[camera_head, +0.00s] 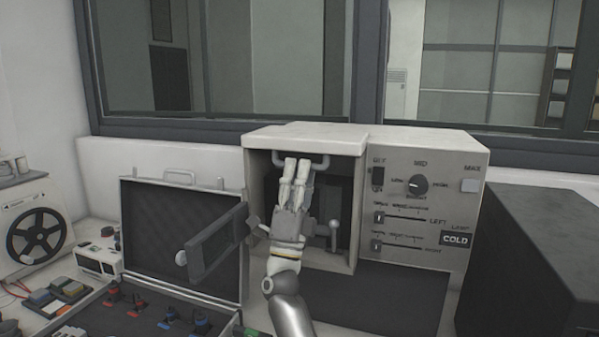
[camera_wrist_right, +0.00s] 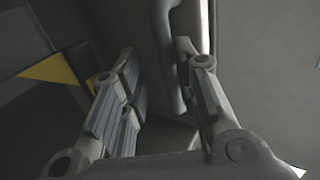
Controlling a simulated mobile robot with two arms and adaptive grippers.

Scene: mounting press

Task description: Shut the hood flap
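The white mounting press (camera_head: 425,205) stands on the bench with its left compartment open at the front. Its hood flap (camera_head: 305,139) appears raised, level with the top of the housing. A pale bar handle (camera_head: 322,163) shows under its front edge. My right gripper (camera_head: 297,163) reaches up in front of the compartment, fingertips at the handle. In the right wrist view the fingers (camera_wrist_right: 165,85) stand apart, with the handle (camera_wrist_right: 166,55) between them; I cannot tell whether they touch it. My left gripper is not in view.
A dark grey panel with a round knob (camera_head: 215,245) juts out left of the compartment. A lever (camera_head: 334,235) stands inside. An open case (camera_head: 180,215) lies left, a tape reel device (camera_head: 37,235) beyond it. A dark box (camera_head: 530,255) stands right of the press.

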